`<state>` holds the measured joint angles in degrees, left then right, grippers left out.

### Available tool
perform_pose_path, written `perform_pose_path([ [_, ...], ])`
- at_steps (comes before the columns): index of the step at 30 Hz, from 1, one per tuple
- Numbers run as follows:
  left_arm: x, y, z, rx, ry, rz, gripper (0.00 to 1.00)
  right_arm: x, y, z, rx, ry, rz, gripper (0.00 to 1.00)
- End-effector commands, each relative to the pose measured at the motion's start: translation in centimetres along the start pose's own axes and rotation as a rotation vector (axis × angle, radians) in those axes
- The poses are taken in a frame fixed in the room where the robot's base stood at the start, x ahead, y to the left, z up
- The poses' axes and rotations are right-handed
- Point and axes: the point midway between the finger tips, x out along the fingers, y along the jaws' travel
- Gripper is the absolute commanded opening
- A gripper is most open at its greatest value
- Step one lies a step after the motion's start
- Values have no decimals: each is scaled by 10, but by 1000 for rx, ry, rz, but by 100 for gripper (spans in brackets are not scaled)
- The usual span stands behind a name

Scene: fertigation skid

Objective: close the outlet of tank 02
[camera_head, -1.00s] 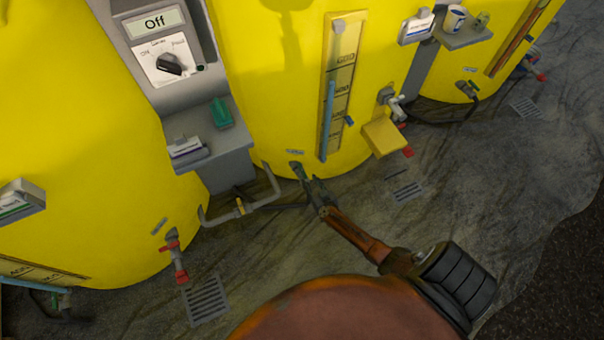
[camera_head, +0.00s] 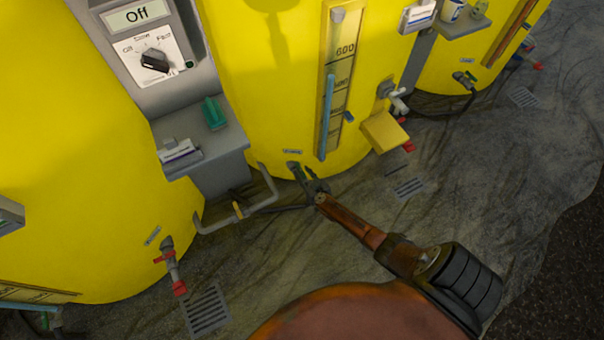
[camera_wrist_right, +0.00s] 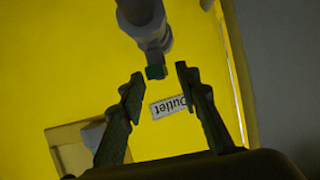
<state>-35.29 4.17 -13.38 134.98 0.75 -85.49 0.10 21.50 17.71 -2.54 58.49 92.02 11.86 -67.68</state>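The middle yellow tank (camera_head: 250,90) has a small grey-green outlet fitting (camera_head: 295,170) low on its wall, under a small label (camera_head: 292,151). No tank number is legible. My right gripper (camera_head: 314,186) is right at this fitting. In the right wrist view the right gripper (camera_wrist_right: 158,76) is open, its two dark green fingers apart. A grey pipe (camera_wrist_right: 148,22) with a dark green end piece (camera_wrist_right: 156,72) comes down between and just beyond the fingertips. Contact cannot be told. The label "Outlet" (camera_wrist_right: 170,107) shows upside down between the fingers. My left gripper is not in view.
A grey control panel (camera_head: 150,62) reading "Off" stands left of the tank, with a pipe loop (camera_head: 238,210) below it. A red-handled valve (camera_head: 170,262) is on the left tank. A yellow box (camera_head: 384,132) juts out at right. Floor drains lie nearby.

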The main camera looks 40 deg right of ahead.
Motion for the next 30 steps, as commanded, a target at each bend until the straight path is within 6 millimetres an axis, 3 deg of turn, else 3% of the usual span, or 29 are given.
perform_pose_path([
  [8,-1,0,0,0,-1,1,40,0,0,0,0,0,0,30],
  [21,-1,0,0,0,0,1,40,0,0,0,0,0,0,0],
  [30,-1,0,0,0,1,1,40,0,-1,0,3,-1,4,0],
])
